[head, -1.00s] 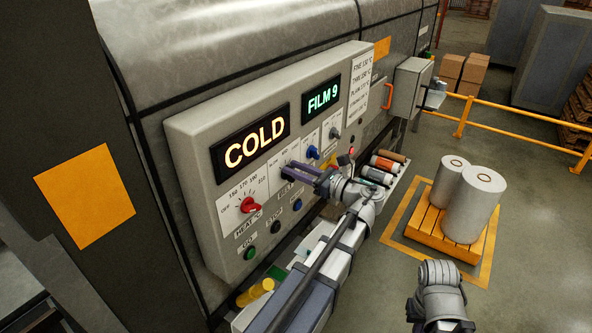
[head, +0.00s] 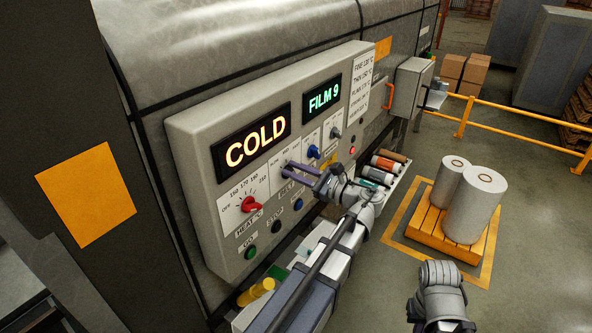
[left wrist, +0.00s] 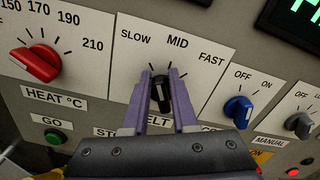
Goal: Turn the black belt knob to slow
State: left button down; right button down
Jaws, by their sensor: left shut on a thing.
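The black belt knob (left wrist: 161,92) sits on its white dial plate, marked SLOW, MID and FAST from left to right. My left gripper (left wrist: 161,84) reaches the plate with its two purple fingers on either side of the knob, shut on it. The knob's grip stands near upright in the left wrist view, its upper end below MID; its exact setting is hard to read. In the head view my left gripper (head: 289,170) covers the knob at the panel.
The red heat knob (left wrist: 36,62) is left of the belt plate, the blue knob (left wrist: 238,110) and a grey knob (left wrist: 298,124) right. Green (head: 250,253), black and blue buttons lie below. A tray with rolls (head: 384,163) stands right of my left wrist.

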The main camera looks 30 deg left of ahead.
pick_arm(q)
jog(key=shift+s+f+n, duration=0.2)
jog(key=shift+n, duration=0.7)
jog(key=shift+s+f+n, duration=0.15)
jog(key=shift+f+n, duration=0.05)
jog(key=shift+n, duration=0.7)
jog(key=c, duration=1.1)
grip_release()
jog(key=o, duration=0.3)
jog(key=shift+w, duration=0.25)
jog(key=shift+s, duration=0.15)
jog(key=d, duration=0.7)
jog(key=shift+s+d, duration=0.25)
jog(key=shift+d, duration=0.15)
